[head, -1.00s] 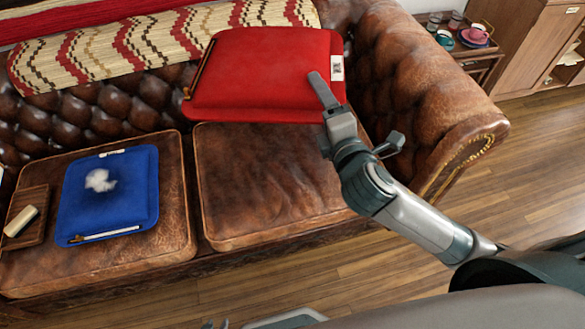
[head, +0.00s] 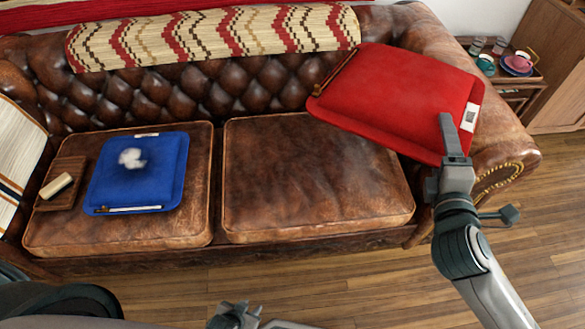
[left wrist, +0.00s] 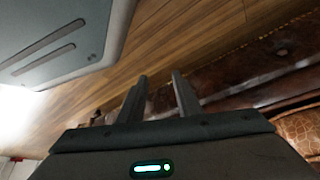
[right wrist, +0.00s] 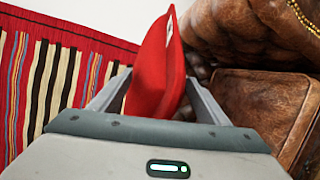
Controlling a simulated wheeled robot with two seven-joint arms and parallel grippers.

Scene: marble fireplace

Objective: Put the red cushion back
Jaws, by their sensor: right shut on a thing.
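The red cushion (head: 400,98) is held in the air above the right end of the brown leather sofa (head: 250,85). It is tilted and overlaps the right armrest in the head view. My right gripper (head: 450,135) is shut on its right edge, near a white label. In the right wrist view the red cushion (right wrist: 155,75) stands edge-on between the fingers. The right seat pad (head: 310,180) is bare. My left gripper (head: 235,315) is low at the front, apart from the sofa. In the left wrist view its fingers (left wrist: 160,95) are apart and empty.
A blue cushion (head: 138,175) with a white fluffy bit lies on the left seat pad. A wooden board (head: 62,184) with a brush-like item lies beside it. A patterned throw (head: 215,35) covers the backrest. A small table with cups (head: 518,62) stands beyond the right armrest (head: 500,130).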

